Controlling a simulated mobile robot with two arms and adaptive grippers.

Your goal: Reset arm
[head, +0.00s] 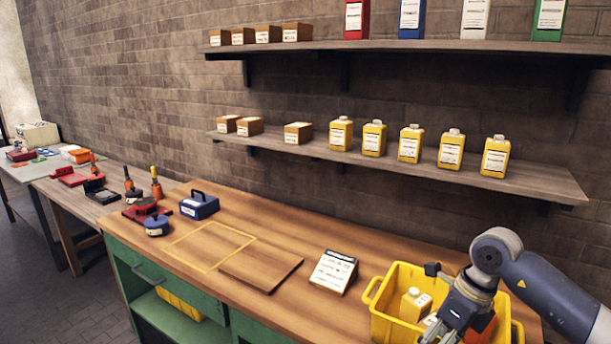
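My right arm comes in from the right edge, and its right gripper (447,322) points down over the yellow crate (382,326) at the front right of the workbench. The fingertips are low in the picture, near the bottom edge, and I cannot tell whether they are open or shut. A yellow bottle (413,304) with a label stands in the crate, left of the gripper. An orange-red thing (481,332) shows in the crate behind the gripper, partly hidden. My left gripper is not in view.
A sloped sign (334,271) stands left of the crate. A wooden board (261,265) lies beside a yellow taped outline (208,246). A blue box (199,206) stands further left. Shelves on the wall hold yellow bottles (410,143) and small cartons (298,132).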

